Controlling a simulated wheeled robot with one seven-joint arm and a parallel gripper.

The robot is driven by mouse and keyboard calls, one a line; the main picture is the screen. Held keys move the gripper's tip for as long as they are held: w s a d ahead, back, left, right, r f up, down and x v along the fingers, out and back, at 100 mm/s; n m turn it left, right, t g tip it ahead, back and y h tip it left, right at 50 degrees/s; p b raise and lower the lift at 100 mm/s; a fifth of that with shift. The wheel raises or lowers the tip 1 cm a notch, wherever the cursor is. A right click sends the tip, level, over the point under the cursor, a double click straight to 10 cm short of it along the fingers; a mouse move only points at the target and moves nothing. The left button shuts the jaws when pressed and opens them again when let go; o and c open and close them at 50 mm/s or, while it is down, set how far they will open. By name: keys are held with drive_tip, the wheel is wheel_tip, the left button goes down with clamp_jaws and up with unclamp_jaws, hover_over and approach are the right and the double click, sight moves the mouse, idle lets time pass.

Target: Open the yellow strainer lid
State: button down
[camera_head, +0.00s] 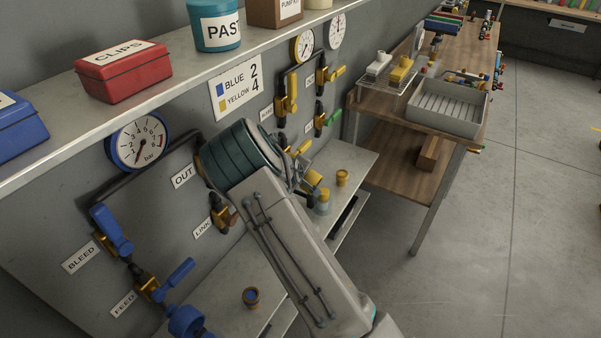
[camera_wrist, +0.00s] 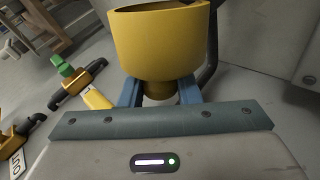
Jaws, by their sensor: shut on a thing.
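My gripper (camera_wrist: 160,92) is shut on the narrow lower part of a yellow cup-shaped piece (camera_wrist: 160,45), which looks like the yellow strainer's lid or body; I cannot tell which. The top of the yellow piece shows a dark rim or opening. In the head view the yellow strainer piece (camera_head: 313,178) is at my gripper, over the bench by the panel. My arm hides part of it, and whether the lid is raised cannot be seen.
A small yellow cup (camera_head: 342,178) stands on the bench (camera_head: 352,158) to the right. Another cup (camera_head: 250,297) with a blue inside stands nearer. Blue-handled valves (camera_head: 112,232) are at left, yellow-handled (camera_head: 334,75) and green-handled ones (camera_head: 328,118) beyond my arm. A shelf (camera_head: 165,62) overhangs.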

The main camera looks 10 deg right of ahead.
drive_tip(key=c, duration=1.1)
unclamp_jaws()
drive_tip(key=shift+d, duration=0.1)
drive_tip(key=shift+s+a+r, duration=0.25)
drive_tip(key=shift+s+r, duration=0.05)
drive_tip(key=v, duration=1.2)
drive_tip(key=shift+s+r+b, duration=0.3)
drive_tip(key=shift+b, duration=0.05)
